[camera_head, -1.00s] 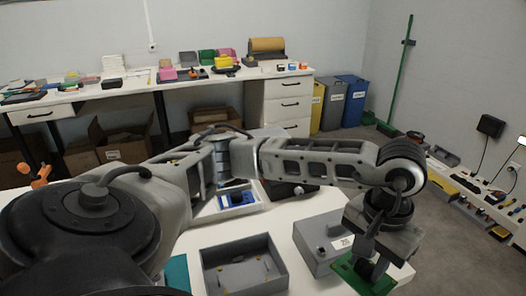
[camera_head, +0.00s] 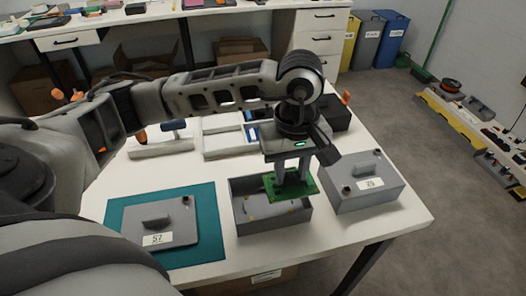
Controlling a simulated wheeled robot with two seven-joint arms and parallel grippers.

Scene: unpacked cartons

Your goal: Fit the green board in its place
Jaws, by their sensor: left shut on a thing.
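The green board (camera_head: 283,187) is held flat by my left gripper (camera_head: 291,172), whose fingers are shut on it from above. The board is over the right part of the open grey box (camera_head: 243,216). I cannot tell how high it hangs above the box floor. The box is shallow and its inside is partly hidden by the board. My right gripper is not in view.
A grey closed box labelled 29 (camera_head: 365,194) stands close to the right of the open box. A grey lid labelled 57 (camera_head: 160,222) lies on a teal mat (camera_head: 207,249) at the left. A dark box (camera_head: 335,117) and pale trays stand behind.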

